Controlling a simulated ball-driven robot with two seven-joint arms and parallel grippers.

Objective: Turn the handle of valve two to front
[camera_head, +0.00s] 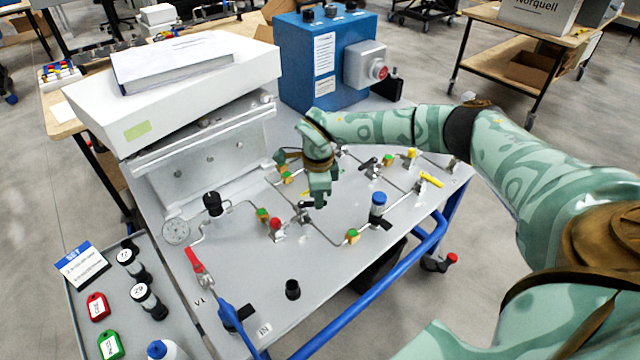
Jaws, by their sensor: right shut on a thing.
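My right gripper (318,200) reaches in from the right and points down over the pipework on the grey panel table (330,270). It is shut on a small valve handle (304,205), which it mostly hides, so I cannot tell which way that handle points. No label for valve two can be read beside it. Other valve handles show around it: a red one (276,225) just to the left, a black one (369,163) and a yellow one (431,179) to the right. My left gripper is not in view.
A blue-capped fitting (378,207) stands right of the gripper. A long red handle (196,262) and a gauge (176,231) are at the left. A blue box (322,60) stands behind. A tray with tags (75,290) is at lower left. The panel's front middle is mostly clear.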

